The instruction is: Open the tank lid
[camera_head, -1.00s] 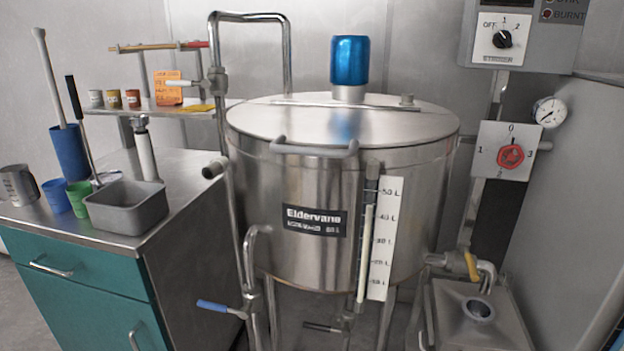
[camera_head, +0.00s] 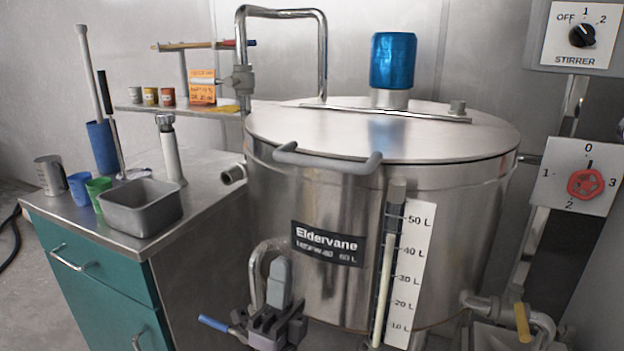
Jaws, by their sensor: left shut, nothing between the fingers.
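The steel tank (camera_head: 345,205) stands in the middle with its flat round lid (camera_head: 340,133) closed on top. A grey bar handle (camera_head: 328,160) is fixed at the lid's front edge. A blue motor cap (camera_head: 393,61) stands at the lid's back, behind a straight seam. My left gripper (camera_head: 277,322) shows at the bottom, in front of the tank's lower wall and well below the lid handle. It is shut and empty, apart from the handle. My right gripper is not in view.
A bent pipe with a blue-handled valve (camera_head: 214,323) is beside my left gripper. A steel-topped cabinet (camera_head: 150,232) with cups and a grey bin (camera_head: 140,206) stands left. A level gauge (camera_head: 408,272) runs down the tank front. The space above the lid's front is clear.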

